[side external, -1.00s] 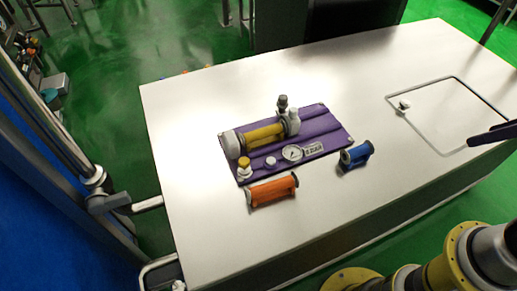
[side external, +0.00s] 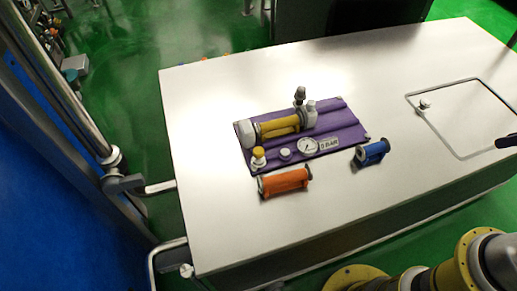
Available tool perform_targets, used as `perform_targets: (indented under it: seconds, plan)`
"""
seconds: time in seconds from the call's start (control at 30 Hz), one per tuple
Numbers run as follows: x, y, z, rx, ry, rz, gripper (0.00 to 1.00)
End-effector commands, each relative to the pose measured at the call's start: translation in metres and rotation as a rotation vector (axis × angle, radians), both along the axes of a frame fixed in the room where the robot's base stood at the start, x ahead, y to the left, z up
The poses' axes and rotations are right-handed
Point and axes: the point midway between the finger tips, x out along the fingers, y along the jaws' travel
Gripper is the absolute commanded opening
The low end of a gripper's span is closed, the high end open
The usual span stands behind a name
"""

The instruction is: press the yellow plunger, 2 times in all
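The yellow plunger (side external: 259,152) is a small yellow cap on a white base at the front left corner of a purple panel (side external: 340,116) on the table. It stands upright, and nothing touches it. How far down it is cannot be told at this size. My gripper is not clearly in view. Only a dark purple piece (side external: 507,141) reaches in at the right edge, far from the plunger, and I cannot tell whether it belongs to my gripper.
The panel also bears a yellow cylinder (side external: 280,127) with grey ends, a white knob (side external: 285,154) and a round gauge (side external: 307,146). An orange spool (side external: 285,181) and a blue spool (side external: 372,152) lie in front. The white table (side external: 220,220) is otherwise largely clear; a framed hatch (side external: 465,118) is at right.

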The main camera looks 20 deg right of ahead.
Motion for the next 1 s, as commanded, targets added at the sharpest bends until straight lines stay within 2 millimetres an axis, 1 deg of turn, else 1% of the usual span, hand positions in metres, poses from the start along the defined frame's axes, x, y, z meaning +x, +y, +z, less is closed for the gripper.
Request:
perform_targets:
  seconds: [0.03, 0.1, 1.0]
  plan:
    - [0.0, 0.0, 0.0, 0.0, 0.0, 0.0, 0.13]
    - [0.0, 0.0, 0.0, 0.0, 0.0, 0.0, 0.0]
    - [0.0, 0.0, 0.0, 0.0, 0.0, 0.0, 0.0]
